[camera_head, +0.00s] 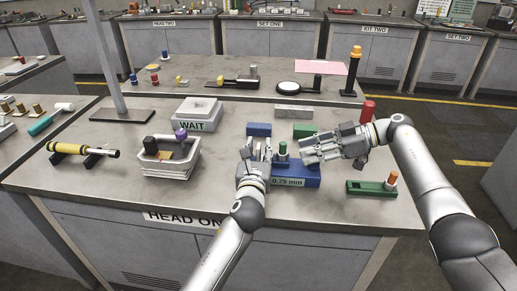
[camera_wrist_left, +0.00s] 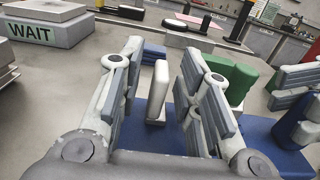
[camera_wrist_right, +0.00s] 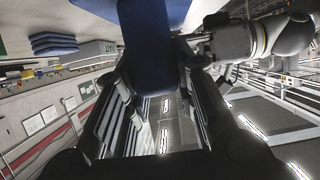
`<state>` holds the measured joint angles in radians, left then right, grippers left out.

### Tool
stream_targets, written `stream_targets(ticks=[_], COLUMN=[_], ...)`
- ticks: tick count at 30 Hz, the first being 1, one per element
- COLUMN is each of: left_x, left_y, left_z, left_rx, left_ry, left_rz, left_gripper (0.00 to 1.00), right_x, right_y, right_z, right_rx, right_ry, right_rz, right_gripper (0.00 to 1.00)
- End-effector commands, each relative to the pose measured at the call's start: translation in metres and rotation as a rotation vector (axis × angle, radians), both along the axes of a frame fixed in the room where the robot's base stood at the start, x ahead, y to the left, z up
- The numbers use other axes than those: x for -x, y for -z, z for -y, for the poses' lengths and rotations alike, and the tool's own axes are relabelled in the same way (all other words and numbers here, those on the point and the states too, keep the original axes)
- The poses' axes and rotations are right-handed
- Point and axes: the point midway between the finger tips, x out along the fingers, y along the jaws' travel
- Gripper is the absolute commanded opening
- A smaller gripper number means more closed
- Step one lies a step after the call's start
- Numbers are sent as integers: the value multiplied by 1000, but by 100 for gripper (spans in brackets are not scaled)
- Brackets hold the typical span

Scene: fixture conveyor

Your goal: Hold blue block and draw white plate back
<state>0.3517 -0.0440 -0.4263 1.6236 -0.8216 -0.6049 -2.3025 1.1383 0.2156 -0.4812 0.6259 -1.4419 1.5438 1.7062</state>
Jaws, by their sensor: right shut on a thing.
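My right gripper (camera_head: 308,150) comes in from the right, low over the fixture, and is shut on a blue block (camera_wrist_right: 155,55). The block (camera_wrist_left: 293,122) also shows at the right of the left wrist view. My grippers partly hide the fixture in the head view.
Behind the fixture lie blue pads (camera_head: 258,129), green pads (camera_head: 304,131) and a grey block (camera_head: 293,111). A green holder (camera_head: 370,188) is at right. A WAIT stand (camera_head: 196,125) and a white tray (camera_head: 168,168) are at left. A red cylinder (camera_head: 368,110) stands behind my right arm.

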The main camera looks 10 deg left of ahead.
Motion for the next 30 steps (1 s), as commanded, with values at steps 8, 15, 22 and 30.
stream_targets(ticks=[8,15,22,30], left_x=[-5,-4,-4,-4], left_y=[0,0,0,1], left_z=[0,0,0,-5], left_rx=[1,0,0,-2], left_ry=[0,0,0,-2], left_rz=[-1,0,-1,1], left_gripper=[32,14,0,0], right_x=[1,1,1,1], right_y=[4,4,4,5], right_z=[0,0,0,0], right_rx=[5,5,6,6], right_ry=[-3,-3,-3,-3], right_rz=[-6,-6,-6,-6], right_gripper=[0,0,0,0])
